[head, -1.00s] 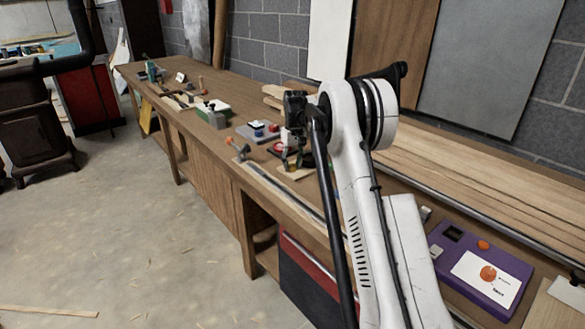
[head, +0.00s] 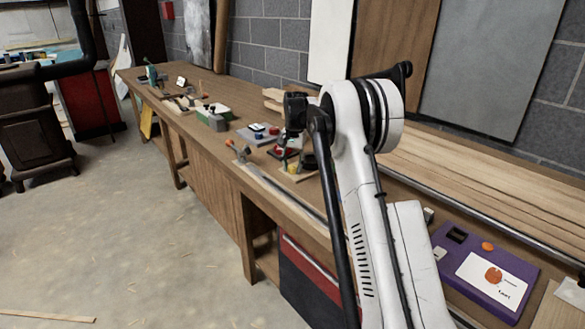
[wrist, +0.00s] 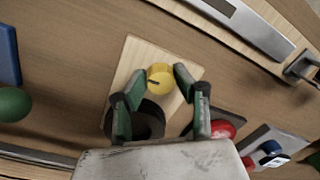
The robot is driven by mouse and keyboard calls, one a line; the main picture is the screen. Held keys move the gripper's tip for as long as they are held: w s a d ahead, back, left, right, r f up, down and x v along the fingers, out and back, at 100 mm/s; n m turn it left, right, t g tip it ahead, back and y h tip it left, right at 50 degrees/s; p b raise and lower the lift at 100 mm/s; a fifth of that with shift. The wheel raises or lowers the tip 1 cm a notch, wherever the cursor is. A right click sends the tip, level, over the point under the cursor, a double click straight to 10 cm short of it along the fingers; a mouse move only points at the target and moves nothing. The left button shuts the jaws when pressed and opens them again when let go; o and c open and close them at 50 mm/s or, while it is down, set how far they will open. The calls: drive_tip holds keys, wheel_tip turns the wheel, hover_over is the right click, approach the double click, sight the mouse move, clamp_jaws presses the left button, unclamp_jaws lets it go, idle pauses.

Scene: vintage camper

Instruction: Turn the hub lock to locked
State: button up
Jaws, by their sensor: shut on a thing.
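The hub lock appears as a yellow round knob (wrist: 160,77) with a dark pointer line aimed to the left of the wrist picture. It sits on a pale wooden board (wrist: 133,62) on the bench. My gripper (wrist: 159,72) has its green fingertips closed in on both sides of the knob. A black round hub (wrist: 150,122) stands on the same board beside the knob, partly covered by a finger. In the head view the yellow knob (head: 293,168) is small beneath my gripper, with the dark hub just right of it. Lock markings are not readable.
A red button (wrist: 222,129) on a dark base lies close to the right finger. A green ball-shaped thing (wrist: 12,104) and a blue block (wrist: 8,55) are at the left. A metal bar (wrist: 235,22) lies above. Long planks (head: 470,190) lie along the wall.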

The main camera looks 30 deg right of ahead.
sight(294, 167)
idle(0.4)
drive_tip(key=o, duration=1.2)
drive_tip(key=shift+c, duration=0.2)
wheel_tip(294, 167, up, 12)
drive_tip(key=shift+s+d, duration=0.2)
drive_tip(key=shift+d, duration=0.05)
